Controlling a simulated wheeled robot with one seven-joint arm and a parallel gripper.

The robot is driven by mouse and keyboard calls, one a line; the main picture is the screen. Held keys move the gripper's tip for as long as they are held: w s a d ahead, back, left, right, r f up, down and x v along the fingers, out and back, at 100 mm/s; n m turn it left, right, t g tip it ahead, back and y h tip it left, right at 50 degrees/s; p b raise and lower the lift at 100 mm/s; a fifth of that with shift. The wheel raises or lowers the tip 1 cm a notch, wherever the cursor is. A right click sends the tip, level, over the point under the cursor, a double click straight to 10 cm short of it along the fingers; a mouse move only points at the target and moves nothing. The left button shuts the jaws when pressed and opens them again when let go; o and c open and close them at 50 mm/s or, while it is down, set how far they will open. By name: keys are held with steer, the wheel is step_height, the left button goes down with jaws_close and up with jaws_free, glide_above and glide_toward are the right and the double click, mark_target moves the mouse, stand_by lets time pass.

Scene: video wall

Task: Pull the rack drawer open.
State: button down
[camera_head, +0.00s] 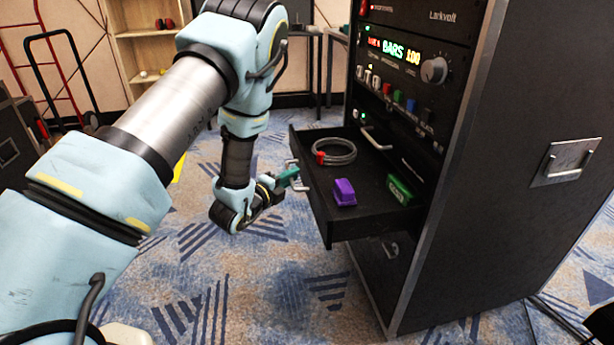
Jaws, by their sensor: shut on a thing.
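The rack drawer (372,221) is black and stands well out from the front of the black equipment rack (470,190). Its silver handle (296,180) is on the drawer's front face, on the left. My gripper (291,178) is at this handle and shut on it, with green fingers; the exact finger contact is small in the picture. Inside the open drawer lie a coiled grey cable with a red tie (334,152), a purple block (344,192) and a green box (399,190).
Above the drawer, the rack carries a unit with a lit display (400,52), a knob and coloured buttons. A second silver handle (376,138) shows behind the drawer. Patterned carpet (270,285) is clear below my gripper. A shelf (145,45) and a red hand truck (45,60) stand behind.

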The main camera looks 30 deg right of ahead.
steer(key=shift+w+a, duration=0.2)
steer(key=shift+a, duration=0.3)
steer(key=shift+w+a, duration=0.2)
steer(key=shift+a, duration=0.3)
steer(key=c, duration=0.9)
jaws_free()
steer(key=v, duration=1)
steer(key=shift+s+a, duration=0.25)
steer(key=shift+a, duration=0.05)
